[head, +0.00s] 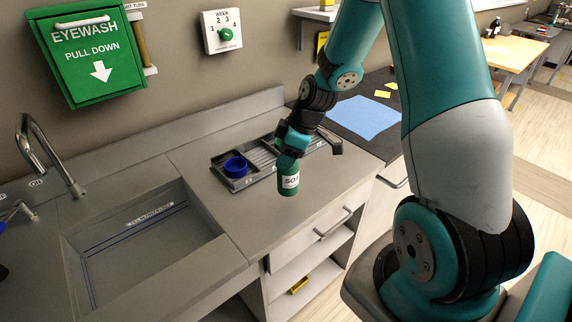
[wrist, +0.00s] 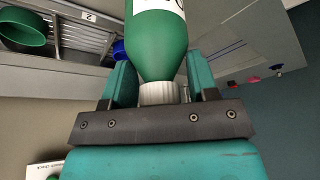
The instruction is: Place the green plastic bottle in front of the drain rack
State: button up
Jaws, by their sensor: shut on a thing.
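The green plastic bottle (head: 289,181) has a white label and hangs upright below my gripper (head: 291,158). In the wrist view the bottle (wrist: 160,45) shows its white cap (wrist: 159,93) and neck between the two teal fingers (wrist: 160,85), so my gripper is shut on it. The grey drain rack (head: 225,177) lies on the counter just behind the bottle, with a blue round cup (head: 236,167) at its left end. My gripper hides part of the rack. I cannot tell whether the bottle's base touches the counter. The wrist view shows the slatted rack (wrist: 88,38) and a green cup (wrist: 22,30).
A sink basin (head: 140,235) with a tap (head: 48,150) is to the left. Bare counter (head: 235,220) lies in front of the rack, ending at the front edge above drawers. A blue mat (head: 365,117) lies on the dark counter to the right. A green eyewash box (head: 88,60) hangs on the wall.

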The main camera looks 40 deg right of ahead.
jog(key=shift+f+p, duration=0.35)
jog(key=shift+f, duration=1.85)
jog(key=o, duration=1.1)
